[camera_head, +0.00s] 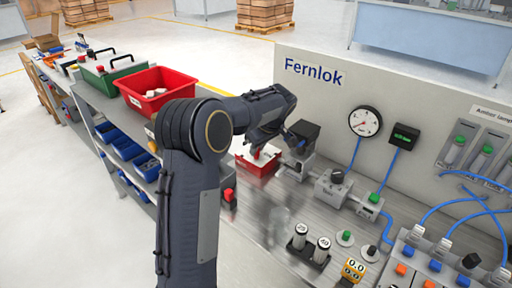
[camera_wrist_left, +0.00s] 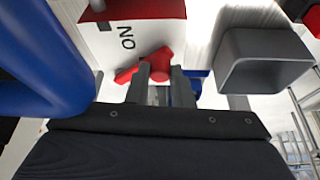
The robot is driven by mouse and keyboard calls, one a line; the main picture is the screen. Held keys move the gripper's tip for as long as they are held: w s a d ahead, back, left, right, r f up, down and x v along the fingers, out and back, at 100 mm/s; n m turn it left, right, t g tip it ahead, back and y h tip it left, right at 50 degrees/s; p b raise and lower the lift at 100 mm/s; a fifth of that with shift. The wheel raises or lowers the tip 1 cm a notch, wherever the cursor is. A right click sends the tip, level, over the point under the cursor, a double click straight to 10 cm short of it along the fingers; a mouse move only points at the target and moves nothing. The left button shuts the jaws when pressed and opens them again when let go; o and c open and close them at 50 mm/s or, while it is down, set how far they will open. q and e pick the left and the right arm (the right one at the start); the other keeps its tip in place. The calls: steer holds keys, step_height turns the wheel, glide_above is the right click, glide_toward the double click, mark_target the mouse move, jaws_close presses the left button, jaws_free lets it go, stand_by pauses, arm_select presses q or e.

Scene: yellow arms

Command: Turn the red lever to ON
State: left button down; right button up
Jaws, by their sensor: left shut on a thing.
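The red lever (camera_wrist_left: 148,67) shows in the left wrist view in front of a white panel (camera_wrist_left: 100,40) that carries the word ON. The lever's device is a red and white box (camera_head: 254,166) on the bench in the head view. My left gripper (camera_wrist_left: 160,82) is shut on the red lever, with its grey fingers at the lever's middle. In the head view my left gripper (camera_head: 258,150) reaches down to the box, and the wrist hides much of the lever. The lever's exact angle is hard to tell. My right gripper is not in view.
A dark-topped grey fitting (camera_head: 303,135) stands close right of the lever box, with a gauge (camera_head: 364,121) on the panel behind. Blue hoses (camera_head: 450,205) cross the bench at the right. A red bin (camera_head: 157,88) stands at the left. Weights (camera_head: 296,240) stand at the front.

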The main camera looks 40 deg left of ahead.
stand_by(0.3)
arm_select(q)
steer(key=c, duration=1.3)
jaws_free()
steer(key=shift+r, duration=0.15)
steer(key=v, duration=0.7)
steer(key=shift+d+r, duration=0.2)
steer(key=shift+r, duration=0.05)
